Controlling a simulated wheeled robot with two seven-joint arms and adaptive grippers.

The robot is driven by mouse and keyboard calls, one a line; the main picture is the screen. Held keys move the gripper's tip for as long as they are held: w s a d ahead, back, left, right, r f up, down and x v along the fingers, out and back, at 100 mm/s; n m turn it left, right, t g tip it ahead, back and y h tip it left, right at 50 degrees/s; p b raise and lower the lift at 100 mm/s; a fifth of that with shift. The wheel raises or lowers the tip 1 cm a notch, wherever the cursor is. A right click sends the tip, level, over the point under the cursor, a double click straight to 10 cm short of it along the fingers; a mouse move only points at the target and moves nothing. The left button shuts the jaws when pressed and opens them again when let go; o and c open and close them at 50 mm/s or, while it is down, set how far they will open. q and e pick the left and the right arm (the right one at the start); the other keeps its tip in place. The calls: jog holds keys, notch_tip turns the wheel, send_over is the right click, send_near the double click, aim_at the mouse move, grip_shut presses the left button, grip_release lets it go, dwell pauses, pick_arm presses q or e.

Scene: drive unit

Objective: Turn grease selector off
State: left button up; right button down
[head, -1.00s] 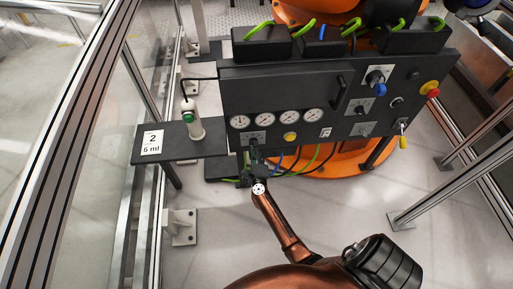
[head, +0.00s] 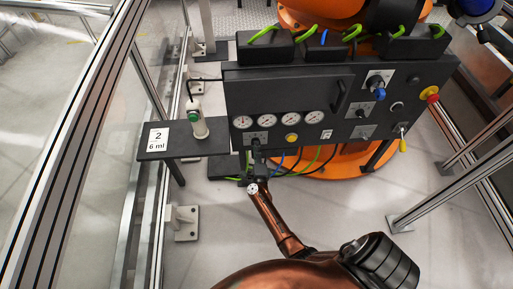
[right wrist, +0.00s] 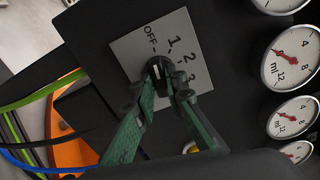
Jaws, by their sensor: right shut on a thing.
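The grease selector (right wrist: 158,67) is a small black rotary knob on a grey plate (right wrist: 130,58) marked OFF, 1, 2 and 3, seen close in the right wrist view. A pale mark shows on the knob, but I cannot tell surely which position it points to. My right gripper (right wrist: 160,95), with green finger pads, is shut on the knob, one finger on each side. In the head view my right gripper (head: 257,149) is at the lower left of the black panel, just below the selector plate (head: 256,136). My left gripper is not in view.
The black panel (head: 290,90) carries several round gauges (head: 267,120), a yellow button (head: 292,138), a blue-handled switch (head: 379,93) and a red emergency stop (head: 430,93). A side shelf (head: 180,151) holds a cylinder with a green button (head: 194,116). Metal frame posts stand on both sides.

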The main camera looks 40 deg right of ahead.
jog(key=c, duration=2)
grip_release()
jog(key=shift+o, duration=0.2)
